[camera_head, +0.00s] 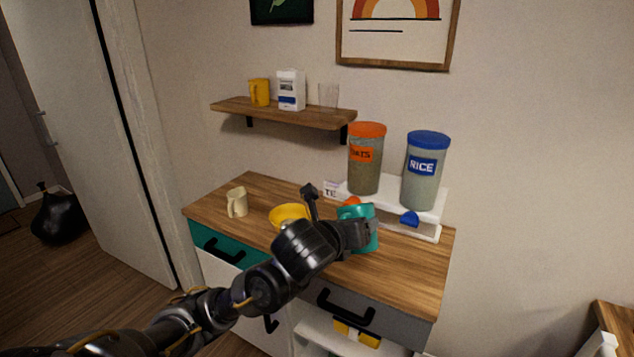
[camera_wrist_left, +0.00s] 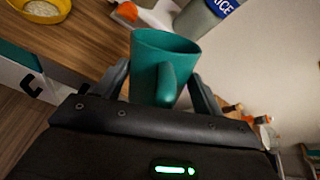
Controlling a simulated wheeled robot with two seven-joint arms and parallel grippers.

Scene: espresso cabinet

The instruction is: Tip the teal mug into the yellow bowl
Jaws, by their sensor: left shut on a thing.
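The teal mug (camera_head: 358,211) is held in my left gripper (camera_head: 359,235) over the right part of the counter. In the left wrist view the mug (camera_wrist_left: 164,62) sits between the two fingers, its handle towards the camera. It looks about upright; its contents are not visible. The yellow bowl (camera_head: 279,220) stands on the counter left of the mug, partly hidden by my arm. In the left wrist view the bowl (camera_wrist_left: 62,15) is at the top left corner, with something pale inside. My right gripper is not in view.
A cream mug (camera_head: 238,203) stands at the counter's left. Behind the teal mug, a white riser (camera_head: 428,233) bears an orange-lidded jar (camera_head: 365,160) and a blue-lidded rice jar (camera_head: 425,172). Orange and blue scoops are near it. A wooden shelf (camera_head: 290,115) hangs above.

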